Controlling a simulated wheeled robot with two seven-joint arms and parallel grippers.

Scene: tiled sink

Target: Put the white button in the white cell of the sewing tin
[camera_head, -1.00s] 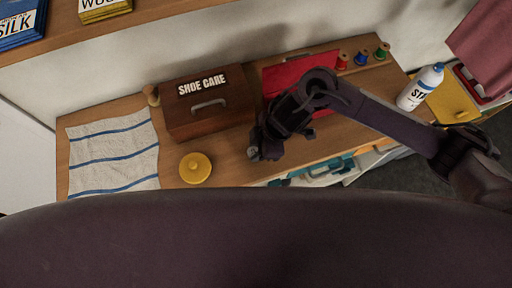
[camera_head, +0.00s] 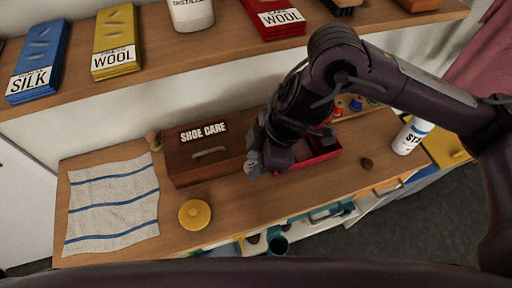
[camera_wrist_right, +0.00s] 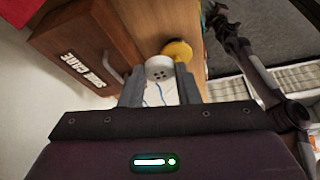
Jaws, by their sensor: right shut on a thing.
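The white button (camera_wrist_right: 159,68), a pale disc with small dark holes, is between the fingertips of my right gripper (camera_wrist_right: 160,88) in the right wrist view. That gripper is shut on it. In the head view the right gripper (camera_head: 256,160) is above the wooden top, in front of the shoe care box's right end. A red tin (camera_head: 323,157), apparently the sewing tin, is just right of the gripper. My arm covers much of it, and its white cell cannot be made out. A dark arm, apparently my left (camera_wrist_right: 222,20), shows in the right wrist view; its jaws are unclear.
The brown shoe care box (camera_head: 205,155) is left of the tin. A yellow round lidded pot (camera_head: 194,215) and a striped cloth (camera_head: 112,205) lie further left. A shelf (camera_head: 225,45) runs above.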

